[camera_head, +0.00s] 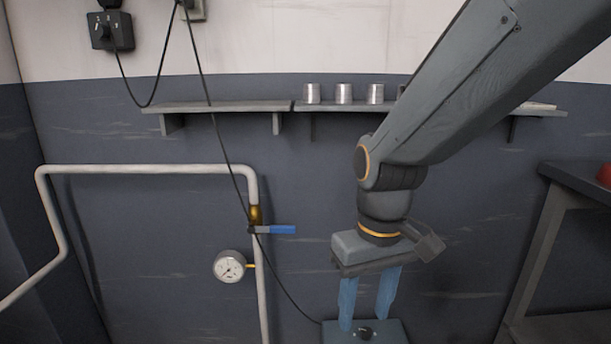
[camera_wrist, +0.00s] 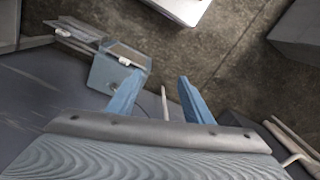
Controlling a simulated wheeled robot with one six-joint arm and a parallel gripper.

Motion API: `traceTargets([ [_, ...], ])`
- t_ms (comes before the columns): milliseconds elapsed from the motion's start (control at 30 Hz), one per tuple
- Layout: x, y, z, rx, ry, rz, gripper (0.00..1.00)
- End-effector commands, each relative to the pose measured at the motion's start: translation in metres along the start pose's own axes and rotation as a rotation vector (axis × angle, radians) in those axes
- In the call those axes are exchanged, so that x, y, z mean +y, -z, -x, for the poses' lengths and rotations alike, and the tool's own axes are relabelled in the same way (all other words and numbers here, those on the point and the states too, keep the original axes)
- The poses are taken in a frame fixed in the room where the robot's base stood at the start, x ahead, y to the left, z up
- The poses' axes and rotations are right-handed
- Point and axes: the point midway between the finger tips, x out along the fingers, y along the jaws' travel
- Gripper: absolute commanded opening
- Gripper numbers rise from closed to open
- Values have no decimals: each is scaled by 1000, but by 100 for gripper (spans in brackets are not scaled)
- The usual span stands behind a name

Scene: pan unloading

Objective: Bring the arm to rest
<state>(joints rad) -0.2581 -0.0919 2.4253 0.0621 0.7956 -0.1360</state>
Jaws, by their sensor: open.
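My gripper (camera_head: 366,305) points downward from my arm in the head view, with its two blue fingers spread apart. Nothing is between the fingers. In the wrist view my gripper (camera_wrist: 156,98) also shows open and empty. In the head view the fingertips overlap a blue-grey box with a dark knob (camera_head: 385,333) at the bottom edge. I cannot tell the gap between them. The box also shows in the wrist view (camera_wrist: 106,76). My arm reaches in from the upper right of the head view.
A wall shelf (camera_head: 220,107) holds several metal cups (camera_head: 343,94). A pale pipe (camera_head: 150,169) with a blue valve handle (camera_head: 280,230) and a gauge (camera_head: 229,267) runs left of my gripper. A dark table (camera_head: 580,182) with a red item (camera_head: 605,174) stands right. A cable hangs near the pipe.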

Motion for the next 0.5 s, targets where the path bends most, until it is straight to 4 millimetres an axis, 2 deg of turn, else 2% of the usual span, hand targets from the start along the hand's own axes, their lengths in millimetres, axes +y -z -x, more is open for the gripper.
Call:
traceTargets([
  [100,-8,-20,6,4,3,-28,46],
  [400,-21,-62,12,4,11,-91,46],
  [500,-18,-66,19,-1,9,-110,46],
])
